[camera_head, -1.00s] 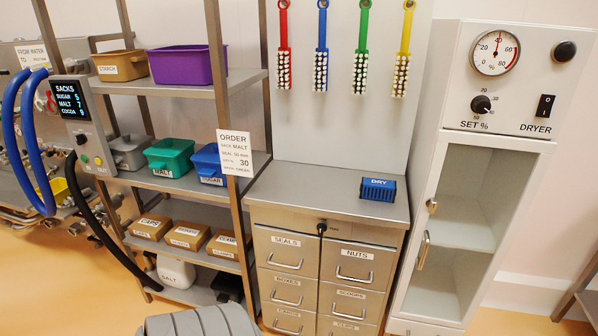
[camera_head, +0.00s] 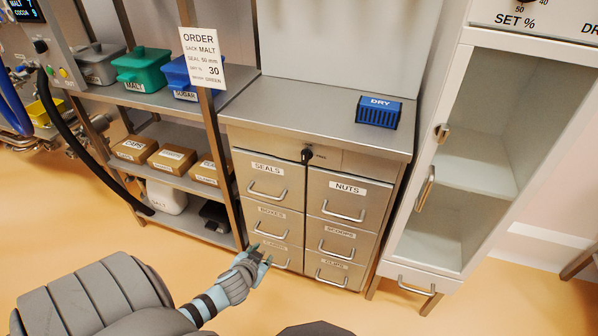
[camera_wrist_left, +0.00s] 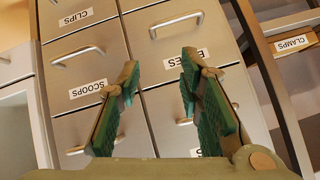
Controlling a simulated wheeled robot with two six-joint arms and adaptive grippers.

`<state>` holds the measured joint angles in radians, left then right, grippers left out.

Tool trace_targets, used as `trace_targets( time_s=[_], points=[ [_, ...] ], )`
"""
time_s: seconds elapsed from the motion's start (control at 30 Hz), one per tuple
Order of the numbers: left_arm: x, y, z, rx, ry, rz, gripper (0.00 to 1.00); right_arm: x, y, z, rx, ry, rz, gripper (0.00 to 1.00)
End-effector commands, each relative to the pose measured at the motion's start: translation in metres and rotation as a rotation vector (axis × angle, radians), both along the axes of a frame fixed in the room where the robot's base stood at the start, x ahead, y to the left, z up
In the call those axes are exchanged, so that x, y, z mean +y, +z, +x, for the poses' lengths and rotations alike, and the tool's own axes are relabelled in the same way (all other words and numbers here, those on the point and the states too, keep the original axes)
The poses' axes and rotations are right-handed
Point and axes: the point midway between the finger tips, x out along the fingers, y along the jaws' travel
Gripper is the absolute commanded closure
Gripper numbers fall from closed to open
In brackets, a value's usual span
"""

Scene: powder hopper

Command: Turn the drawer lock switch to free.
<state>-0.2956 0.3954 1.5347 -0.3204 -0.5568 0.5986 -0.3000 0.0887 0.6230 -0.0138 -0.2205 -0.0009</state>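The drawer lock switch (camera_head: 306,155) is a small black knob on the front rail of the steel drawer cabinet (camera_head: 240,137), above the seam between the two drawer columns. A small label beside it is too small to read surely. My left gripper (camera_head: 260,254) is low in front of the lower left drawers, well below the switch. In the left wrist view my left gripper (camera_wrist_left: 160,72) has its green-padded fingers apart with nothing between them. The drawer fronts are behind it there, and the switch does not show. My right gripper is not in view.
Drawer handles (camera_head: 267,193) stick out from the closed drawers. A blue DRY box (camera_head: 379,112) stands on the cabinet top. A shelf rack (camera_head: 225,240) stands close on the left, a white dryer cabinet (camera_head: 455,235) on the right. The floor in front is clear.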

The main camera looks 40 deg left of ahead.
Motion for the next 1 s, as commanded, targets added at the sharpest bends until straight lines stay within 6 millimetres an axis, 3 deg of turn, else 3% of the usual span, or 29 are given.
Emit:
trace_targets(
  time_s=[0.03, 0.1, 0.2, 0.3, 0.47, 0.8, 1.0],
  points=[
    [0.004, 0.027, 0.037, -0.166, 0.001, 0.032, 0.67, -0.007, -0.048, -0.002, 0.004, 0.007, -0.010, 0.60],
    [-0.003, 0.102, 0.066, -0.395, 0.009, 0.037, 0.67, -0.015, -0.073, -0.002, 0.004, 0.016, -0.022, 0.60],
    [-0.024, 0.185, 0.073, -0.639, -0.002, 0.007, 0.67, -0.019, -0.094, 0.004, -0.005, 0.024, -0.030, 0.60],
    [-0.037, 0.228, 0.071, -0.761, -0.012, -0.027, 0.67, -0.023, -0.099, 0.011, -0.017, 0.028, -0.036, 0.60],
    [-0.033, 0.241, 0.091, -0.788, -0.012, -0.037, 0.67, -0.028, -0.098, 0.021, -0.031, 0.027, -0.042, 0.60],
    [-0.003, 0.241, 0.181, -0.785, -0.014, -0.041, 0.67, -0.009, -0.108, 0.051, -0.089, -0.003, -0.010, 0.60],
    [0.005, 0.241, 0.204, -0.782, -0.016, -0.040, 0.67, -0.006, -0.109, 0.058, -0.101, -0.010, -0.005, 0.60]
  ],
)
